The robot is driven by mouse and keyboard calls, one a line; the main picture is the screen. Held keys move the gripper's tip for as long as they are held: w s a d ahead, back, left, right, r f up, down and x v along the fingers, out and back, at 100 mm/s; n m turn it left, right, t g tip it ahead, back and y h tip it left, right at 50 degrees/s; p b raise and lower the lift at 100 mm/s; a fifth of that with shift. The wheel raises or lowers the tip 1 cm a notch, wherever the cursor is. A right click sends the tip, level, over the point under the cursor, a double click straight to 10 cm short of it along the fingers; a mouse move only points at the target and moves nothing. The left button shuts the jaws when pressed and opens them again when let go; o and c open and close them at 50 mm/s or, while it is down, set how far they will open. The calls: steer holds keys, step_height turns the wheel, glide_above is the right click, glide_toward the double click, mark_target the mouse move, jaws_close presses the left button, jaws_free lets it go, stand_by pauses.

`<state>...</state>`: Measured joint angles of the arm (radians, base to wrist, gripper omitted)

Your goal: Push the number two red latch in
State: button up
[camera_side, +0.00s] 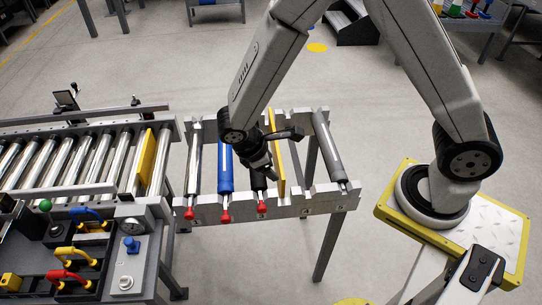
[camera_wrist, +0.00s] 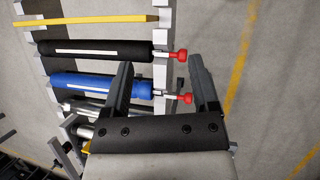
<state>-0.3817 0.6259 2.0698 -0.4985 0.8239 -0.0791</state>
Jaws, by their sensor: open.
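Three red latches stick out from the near rail of the roller frame. One is at the silver roller (camera_side: 190,213), one at the blue roller (camera_side: 225,216) and one at the black roller (camera_side: 262,207). I cannot read the rail numbers clearly. My gripper (camera_side: 268,160) is over the black roller in the side view. In the wrist view my gripper (camera_wrist: 160,66) is open and empty. The blue roller's latch (camera_wrist: 187,98) shows between its fingers, close to the right one. The black roller's latch (camera_wrist: 180,54) lies beyond the fingertips. The silver roller's latch is hidden there.
A yellow bar (camera_side: 276,150) and a grey roller (camera_side: 328,145) lie right of the black roller. A roller conveyor (camera_side: 80,150) adjoins at left. A control panel (camera_side: 105,255) with coloured handles stands at the front left. The floor in front of the rail is clear.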

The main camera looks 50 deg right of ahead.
steer(key=w+a+f+n+t+h, duration=0.3)
steer(key=a+f+n+t+h, duration=0.1)
steer(key=a+f+n+h, duration=0.4)
steer(key=n+t, duration=0.9)
steer(key=t, duration=0.1)
glide_toward(226, 222)
steer(key=shift+x, duration=1.45)
steer(key=shift+d, duration=0.15)
steer(key=shift+x, duration=3.85)
